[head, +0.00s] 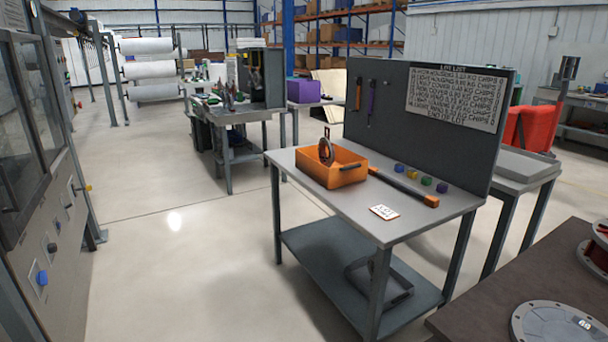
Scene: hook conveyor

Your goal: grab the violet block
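Several small coloured pieces lie in a row on the grey worktable (330,205), in front of its upright panel. The piece at the left end (400,168) looks blue-violet, and the piece at the right end (442,187) looks dark blue or violet; I cannot tell their exact hues. Between them are a yellow piece (411,173) and a green piece (426,180). A larger violet box-shaped thing (303,91) stands on a table farther back. Neither of my grippers is in view.
An orange bin (332,168) holding a ring-shaped part and a dark bar with an orange end (405,187) lie left of the pieces. A white card (384,212) lies near the front edge. A brown table (490,285) is at lower right. Open floor (170,260) lies left.

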